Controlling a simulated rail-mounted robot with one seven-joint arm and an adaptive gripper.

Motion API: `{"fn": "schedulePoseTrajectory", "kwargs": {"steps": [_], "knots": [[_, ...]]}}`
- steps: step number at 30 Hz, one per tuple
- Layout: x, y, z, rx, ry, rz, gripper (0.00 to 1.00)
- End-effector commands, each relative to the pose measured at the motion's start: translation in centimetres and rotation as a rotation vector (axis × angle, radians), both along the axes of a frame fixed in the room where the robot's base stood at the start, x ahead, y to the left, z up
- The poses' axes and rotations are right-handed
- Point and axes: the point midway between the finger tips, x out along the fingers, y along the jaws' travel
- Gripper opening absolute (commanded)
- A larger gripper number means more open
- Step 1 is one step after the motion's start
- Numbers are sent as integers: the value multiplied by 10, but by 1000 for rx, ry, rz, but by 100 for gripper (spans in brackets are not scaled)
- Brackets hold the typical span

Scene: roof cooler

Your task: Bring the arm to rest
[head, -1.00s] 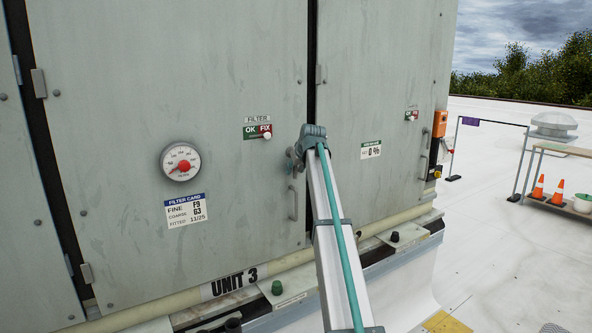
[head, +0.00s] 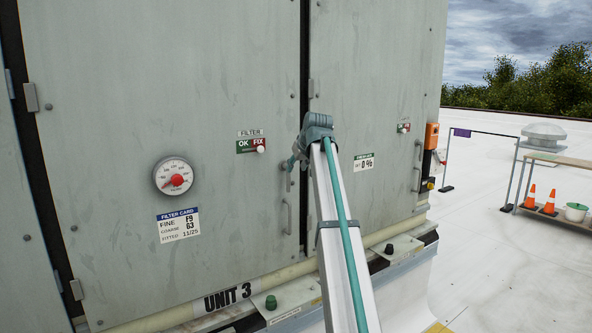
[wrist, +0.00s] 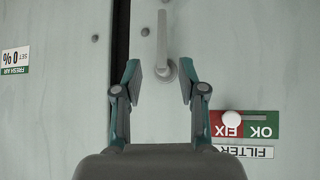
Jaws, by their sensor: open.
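My gripper (wrist: 160,78) is open and empty in the wrist view. Its two fingers stand apart in front of the grey cabinet door. A grey lever handle (wrist: 163,45) on the door shows beyond and between the fingertips. I cannot tell how far the fingers are from it. In the head view my arm reaches up to the cabinet (head: 220,90), and its end hides most of my gripper and the handle.
A round gauge (head: 174,176), a filter card (head: 178,225) and an OK/FIX filter slider (head: 250,145) are on the left door. An orange box (head: 431,135) sits at the cabinet's right edge. Cones (head: 549,201) stand on a shelf at right, with open roof around.

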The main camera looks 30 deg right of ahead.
Motion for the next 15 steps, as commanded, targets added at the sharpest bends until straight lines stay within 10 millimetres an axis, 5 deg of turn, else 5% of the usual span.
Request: {"fn": "schedulePoseTrajectory", "kwargs": {"steps": [15], "knots": [[-9,0,-5,27,-11,-52,41]]}}
